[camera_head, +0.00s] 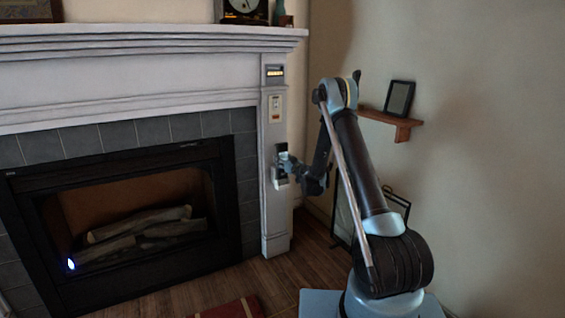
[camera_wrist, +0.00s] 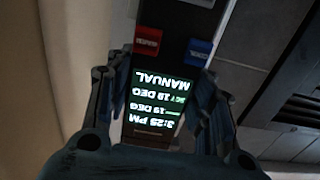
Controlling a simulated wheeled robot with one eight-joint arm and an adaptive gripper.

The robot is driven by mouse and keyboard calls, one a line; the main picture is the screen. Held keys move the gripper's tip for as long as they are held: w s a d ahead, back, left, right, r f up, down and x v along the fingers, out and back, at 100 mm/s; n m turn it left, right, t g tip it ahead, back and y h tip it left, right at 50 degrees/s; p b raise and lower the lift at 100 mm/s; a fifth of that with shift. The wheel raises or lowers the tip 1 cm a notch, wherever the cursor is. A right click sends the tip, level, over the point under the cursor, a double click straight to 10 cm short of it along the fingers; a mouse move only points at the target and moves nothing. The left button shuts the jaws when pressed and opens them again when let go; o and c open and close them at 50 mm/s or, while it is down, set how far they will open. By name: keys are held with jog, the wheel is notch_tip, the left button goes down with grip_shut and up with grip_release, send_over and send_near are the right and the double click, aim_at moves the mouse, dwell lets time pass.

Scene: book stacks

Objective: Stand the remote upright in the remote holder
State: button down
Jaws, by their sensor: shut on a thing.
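The remote (camera_wrist: 152,105) is dark, with a lit screen whose text appears upside down in the wrist view, and a red and a blue button. My gripper (camera_wrist: 165,95) is shut on the remote, with one finger along each side. In the head view my gripper (camera_head: 287,165) is at the front of the white fireplace column, where the remote looks small and dark. A pale piece (camera_head: 281,183) just below it seems to be the remote holder. A pale edge also shows at the remote's far end in the wrist view. I cannot tell whether the remote is inside the holder.
A switch plate (camera_head: 275,108) and a small dark panel (camera_head: 275,72) are on the column above. The fireplace (camera_head: 130,225) is to the left. A small wall shelf (camera_head: 392,120) with a framed picture (camera_head: 399,98) is at the right.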

jog(key=shift+f, duration=1.25)
jog(key=c, duration=0.7)
grip_release()
jog(key=shift+v, duration=3.75)
